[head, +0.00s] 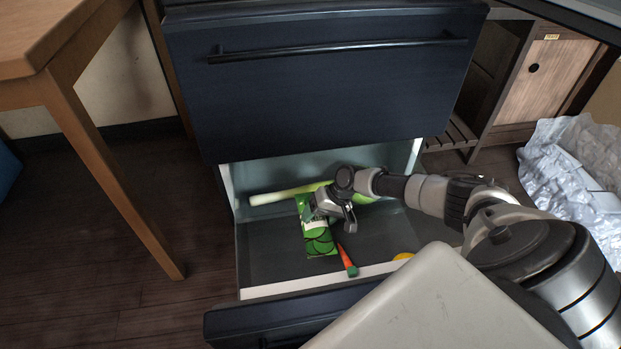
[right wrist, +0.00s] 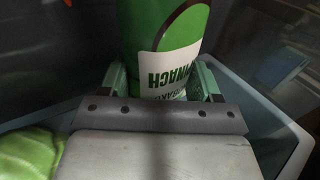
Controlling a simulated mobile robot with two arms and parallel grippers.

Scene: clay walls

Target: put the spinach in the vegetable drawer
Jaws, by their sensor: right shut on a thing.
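The spinach (head: 318,241) is a flat green and white packet with dark green leaf shapes. In the head view it is inside the open bottom drawer (head: 262,258), at its middle left. My right gripper (head: 322,212) is shut on the packet's upper end. Whether the packet touches the drawer floor is unclear. My left gripper is not in view.
In the drawer lie a long pale green leek-like vegetable (head: 275,197), a red-orange item with a green end (head: 347,262) and something yellow (head: 403,257). A shut dark blue drawer front (head: 320,105) overhangs the back. A wooden table leg (head: 115,185) stands left; crumpled silver sheeting (head: 575,170) lies right.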

